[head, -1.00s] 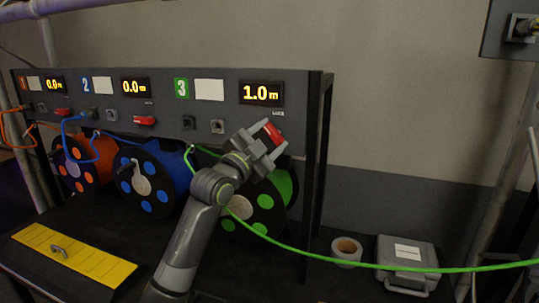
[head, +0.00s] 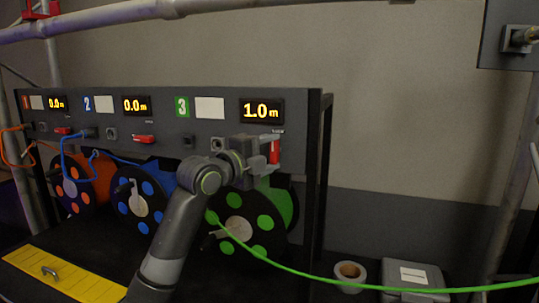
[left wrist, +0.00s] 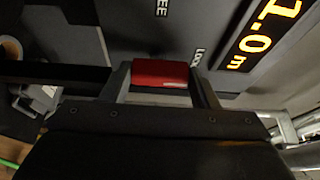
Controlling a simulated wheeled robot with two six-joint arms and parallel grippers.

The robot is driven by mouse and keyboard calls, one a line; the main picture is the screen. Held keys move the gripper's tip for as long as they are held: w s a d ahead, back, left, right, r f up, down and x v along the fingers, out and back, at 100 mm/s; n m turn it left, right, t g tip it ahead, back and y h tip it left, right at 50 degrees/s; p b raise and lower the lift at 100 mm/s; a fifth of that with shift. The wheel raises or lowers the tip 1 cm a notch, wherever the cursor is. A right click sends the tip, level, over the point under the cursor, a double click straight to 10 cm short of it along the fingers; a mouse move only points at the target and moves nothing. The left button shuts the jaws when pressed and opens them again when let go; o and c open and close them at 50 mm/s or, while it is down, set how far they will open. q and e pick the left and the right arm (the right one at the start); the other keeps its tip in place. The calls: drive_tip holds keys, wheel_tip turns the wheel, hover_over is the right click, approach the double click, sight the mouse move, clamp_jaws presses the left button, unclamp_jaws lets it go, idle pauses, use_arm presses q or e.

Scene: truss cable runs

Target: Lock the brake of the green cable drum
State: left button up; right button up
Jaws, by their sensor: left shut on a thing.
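The green cable drum (head: 265,222) sits under the panel section marked 3, partly behind my left arm. Its red brake lever (head: 274,151) stands upright in the head view, below the 1.0 m display. My left gripper (head: 271,148) is shut on this lever. In the left wrist view the red lever (left wrist: 160,73) lies between the two fingers, with the LOCK label (left wrist: 200,57) close beside it and the FREE label (left wrist: 161,8) farther off. The lever's pivot is hidden. My right gripper is not in view.
The red levers of drums 1 (head: 62,131) and 2 (head: 143,139) lie flat. A green cable (head: 310,275) runs from the drum to the right. A tape roll (head: 350,272) and a grey case (head: 413,274) stand at the lower right. A yellow plate (head: 62,277) lies front left.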

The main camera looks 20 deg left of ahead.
use_arm(q)
drive_tip(key=shift+f, duration=0.1)
idle(0.5)
drive_tip(key=o, duration=1)
drive_tip(key=shift+s, duration=0.1)
drive_tip(key=shift+b+v, duration=2.4)
drive_tip(key=shift+v, duration=6.2)
